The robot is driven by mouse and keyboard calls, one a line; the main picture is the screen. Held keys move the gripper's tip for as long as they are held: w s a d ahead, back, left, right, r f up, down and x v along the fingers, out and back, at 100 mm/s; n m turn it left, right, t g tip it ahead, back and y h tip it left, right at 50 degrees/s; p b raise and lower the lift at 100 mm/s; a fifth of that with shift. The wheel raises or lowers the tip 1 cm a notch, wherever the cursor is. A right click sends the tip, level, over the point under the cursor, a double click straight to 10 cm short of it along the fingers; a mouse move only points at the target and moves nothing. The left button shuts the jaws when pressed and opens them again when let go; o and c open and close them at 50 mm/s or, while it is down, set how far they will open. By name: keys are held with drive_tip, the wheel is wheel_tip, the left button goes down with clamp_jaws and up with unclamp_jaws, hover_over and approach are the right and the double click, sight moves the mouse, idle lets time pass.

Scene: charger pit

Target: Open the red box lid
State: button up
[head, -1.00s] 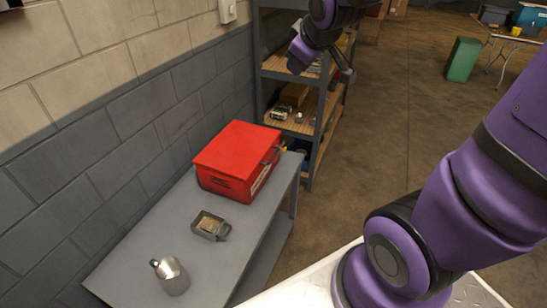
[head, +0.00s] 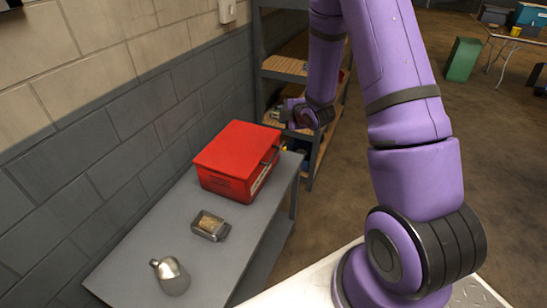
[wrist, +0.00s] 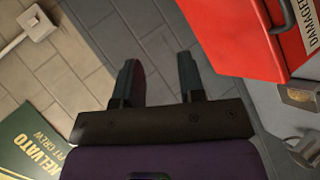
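The red box (head: 236,162) sits on the grey table at its far end, against the wall, with its lid shut. A dark handle and a pale label show on its right-hand side. In the wrist view the red box (wrist: 245,35) fills the upper right, with a dark handle (wrist: 284,16) and a label reading "DAMAGED". My gripper (wrist: 158,62) is open and empty, its fingers apart and to the left of the box, not touching it. In the head view my gripper (head: 279,113) is above and to the right of the box, small and partly unclear.
A small metal tin (head: 210,225) and a metal flask (head: 170,275) stand on the grey table (head: 135,262) nearer me. A shelf unit (head: 285,70) stands just behind the box. A block wall (head: 90,150) borders the table's left side. Open floor lies to the right.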

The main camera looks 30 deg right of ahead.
wheel_tip(320, 180, down, 11)
drive_tip(key=s+n+t+y, duration=0.1)
drive_tip(key=s+n+y, duration=0.1)
drive_tip(key=n, duration=0.1)
drive_tip(key=n+t+y, duration=0.1)
drive_tip(key=n+t, duration=0.1)
drive_tip(key=n, duration=0.1)
approach(273, 156)
drive_tip(key=x, duration=1)
drive_tip(key=shift+w+d+f, duration=0.2)
drive_tip(key=shift+f, duration=0.1)
clamp_jaws()
